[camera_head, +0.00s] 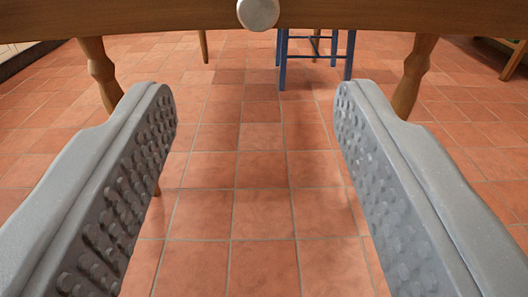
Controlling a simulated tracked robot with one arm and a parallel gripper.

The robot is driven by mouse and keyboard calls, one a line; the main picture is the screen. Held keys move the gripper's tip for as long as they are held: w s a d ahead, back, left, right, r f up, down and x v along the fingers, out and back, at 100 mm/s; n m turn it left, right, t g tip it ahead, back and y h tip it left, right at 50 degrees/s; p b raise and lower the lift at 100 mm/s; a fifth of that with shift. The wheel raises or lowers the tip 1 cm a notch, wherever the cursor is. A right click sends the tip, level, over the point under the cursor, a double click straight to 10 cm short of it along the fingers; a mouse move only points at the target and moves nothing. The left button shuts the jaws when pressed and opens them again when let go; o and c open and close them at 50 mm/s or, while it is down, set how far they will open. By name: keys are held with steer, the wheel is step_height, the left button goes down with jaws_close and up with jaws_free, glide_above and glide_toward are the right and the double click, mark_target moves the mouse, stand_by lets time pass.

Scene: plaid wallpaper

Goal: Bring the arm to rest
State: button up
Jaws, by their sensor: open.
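My gripper (254,105) is open and empty. Its two grey fingers with studded inner pads stand wide apart, one at the left and one at the right of the view. The rest of my arm is not in view.
Ahead is a wooden table (150,14) with a round white knob (258,13) and turned legs, one showing on each side. A blue stool or chair (283,60) stands beyond it. Another wooden piece (513,60) is at the far right. The floor between is clear.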

steer(key=shift+s+d, duration=0.1)
steer(key=shift+s, duration=0.1)
steer(key=shift+r, duration=0.1)
stand_by(0.4)
steer(key=w+r+n+g+y, duration=0.1)
steer(key=w+r+n+y, duration=0.25)
steer(key=w+r, duration=0.4)
steer(key=w+d+r+g+h, duration=0.1)
steer(key=w+d+r, duration=0.15)
steer(key=r, duration=0.65)
steer(key=w+d+r+h, duration=0.1)
steer(key=w+r, duration=0.2)
steer(key=r, duration=0.7)
steer(key=w+d+r+g+h, duration=0.1)
steer(key=w+d+r, duration=0.1)
steer(key=r, duration=0.7)
steer(key=s+r+m+h, duration=0.1)
steer(key=s+r, duration=0.2)
steer(key=r, duration=0.5)
steer(key=s+d+r+m+h, duration=0.1)
steer(key=s+r, duration=0.2)
steer(key=r, duration=0.4)
steer(key=s+r+m, duration=0.1)
steer(key=s+r, duration=0.3)
steer(key=r, duration=0.4)
steer(key=s+a+r+m, duration=0.1)
steer(key=s+a+r, duration=0.2)
steer(key=s+r, duration=1.2)
steer(key=shift+s+m, duration=0.35)
steer(key=shift+s, duration=0.4)
